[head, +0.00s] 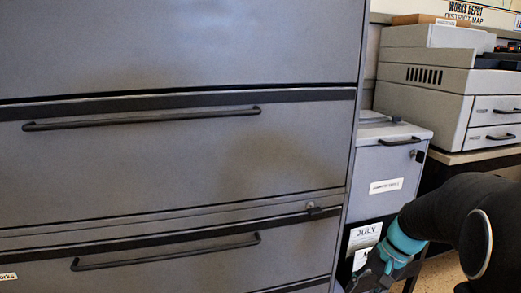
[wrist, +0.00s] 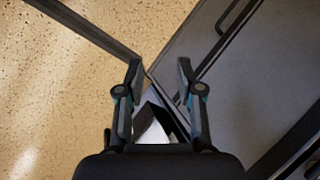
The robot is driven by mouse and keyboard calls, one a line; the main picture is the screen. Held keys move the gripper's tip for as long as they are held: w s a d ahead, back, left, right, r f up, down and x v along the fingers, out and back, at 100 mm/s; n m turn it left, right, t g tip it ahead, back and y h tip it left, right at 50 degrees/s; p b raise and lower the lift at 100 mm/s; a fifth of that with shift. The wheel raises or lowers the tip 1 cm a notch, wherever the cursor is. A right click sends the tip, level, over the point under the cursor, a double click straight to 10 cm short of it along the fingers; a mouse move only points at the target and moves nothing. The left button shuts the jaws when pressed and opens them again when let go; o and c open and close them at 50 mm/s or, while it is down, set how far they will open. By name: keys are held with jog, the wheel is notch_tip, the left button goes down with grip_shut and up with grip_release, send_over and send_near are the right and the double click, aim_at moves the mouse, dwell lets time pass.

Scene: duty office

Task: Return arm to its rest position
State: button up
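My arm (head: 455,225), dark with a teal band, reaches in from the lower right in the head view. Its wrist end is low, in front of the label marked JULY, and the fingertips are cut off or hidden there. In the wrist view my gripper (wrist: 159,72) has its two fingers apart. A dark thing with a white face (wrist: 152,125) shows between and below the fingers; I cannot tell whether they touch it. Nothing is visibly clamped.
A large grey drawer cabinet (head: 160,160) fills the left, its drawers closed. A smaller grey cabinet (head: 385,170) stands beside it, above the JULY label (head: 365,235). A grey machine (head: 425,90) sits on a table at right. Speckled floor (wrist: 60,90) is open at left in the wrist view.

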jog(key=s+a+r+n+t+h+p, duration=0.1)
jog(key=s+a+r+n+t+h, duration=0.1)
jog(key=s+r, duration=0.4)
jog(key=s+a+r+n+t+h+p, duration=0.2)
jog(key=s+a+r, duration=0.4)
jog(key=s, duration=0.3)
jog(key=shift+s+r+n+t+h, duration=0.35)
jog(key=shift+r+n+t, duration=0.3)
jog(key=shift+n, duration=0.45)
jog(key=shift+s, duration=0.15)
